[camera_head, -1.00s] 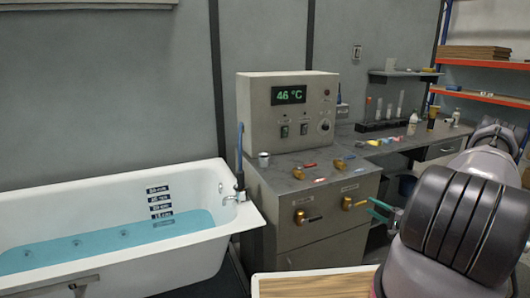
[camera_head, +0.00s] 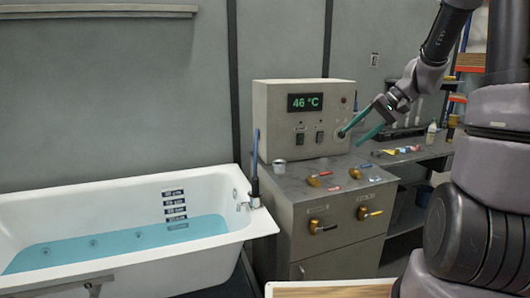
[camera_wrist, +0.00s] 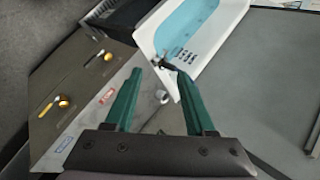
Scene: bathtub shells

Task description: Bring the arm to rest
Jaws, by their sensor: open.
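My gripper (camera_head: 351,138) is open, with two green fingers apart and nothing between them. In the head view it is raised in front of the right side of the control box (camera_head: 300,118), above the grey cabinet (camera_head: 335,245). My arm is raised and bent at the right of that view.
The white bathtub (camera_head: 110,190) holds blue water at the left. A bench (camera_head: 425,155) with bottles and tools lies behind. A wooden tabletop (camera_head: 330,291) is at the bottom.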

